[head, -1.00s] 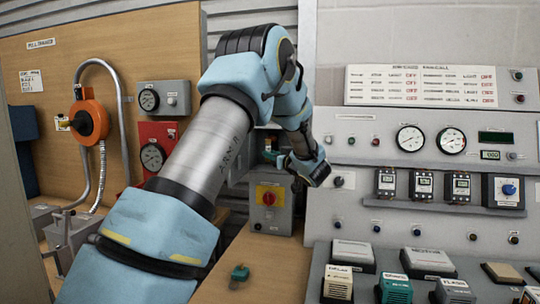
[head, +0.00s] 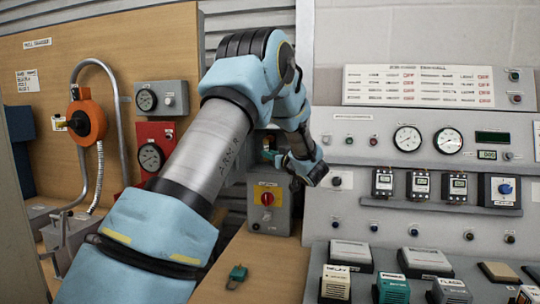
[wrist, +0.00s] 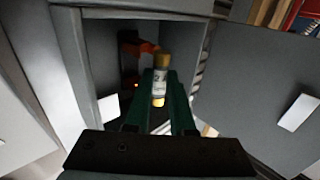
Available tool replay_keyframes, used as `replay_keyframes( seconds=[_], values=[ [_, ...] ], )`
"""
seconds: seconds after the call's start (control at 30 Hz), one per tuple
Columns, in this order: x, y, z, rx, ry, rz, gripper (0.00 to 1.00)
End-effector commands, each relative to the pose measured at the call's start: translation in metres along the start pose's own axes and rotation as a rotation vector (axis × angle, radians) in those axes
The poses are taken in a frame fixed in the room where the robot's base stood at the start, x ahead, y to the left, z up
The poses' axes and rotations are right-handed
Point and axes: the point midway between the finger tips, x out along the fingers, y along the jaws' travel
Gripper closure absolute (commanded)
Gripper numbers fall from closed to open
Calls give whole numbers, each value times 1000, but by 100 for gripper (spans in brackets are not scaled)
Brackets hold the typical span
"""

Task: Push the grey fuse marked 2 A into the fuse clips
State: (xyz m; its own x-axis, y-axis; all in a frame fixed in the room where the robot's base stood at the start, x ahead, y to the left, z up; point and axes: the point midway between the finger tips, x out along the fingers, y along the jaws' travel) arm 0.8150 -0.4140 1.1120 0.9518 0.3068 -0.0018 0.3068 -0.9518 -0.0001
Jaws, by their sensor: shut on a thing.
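My gripper (wrist: 160,103) is shut on a small fuse (wrist: 159,88) in the wrist view, with a green finger on each side. The fuse has a brass-coloured end cap and a pale grey body with dark marking that seems to read 2. It points into an open grey box (wrist: 205,60). A dark part with an orange-red piece (wrist: 143,47) is inside the box, just left of the fuse's far end. I cannot make out the fuse clips or whether the fuse touches them.
A small teal piece (head: 237,275) lies on the wooden bench (head: 275,270). The grey control panel (head: 440,190) is close on the right. The box walls are near both fingers.

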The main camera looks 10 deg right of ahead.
Motion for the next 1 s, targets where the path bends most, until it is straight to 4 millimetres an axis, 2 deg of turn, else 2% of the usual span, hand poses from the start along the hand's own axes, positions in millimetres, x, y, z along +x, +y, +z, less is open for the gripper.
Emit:
replay_keyframes(
  seconds=[1.0],
  values=[
    [11,11,0,0,-1,1,100]
  ],
)
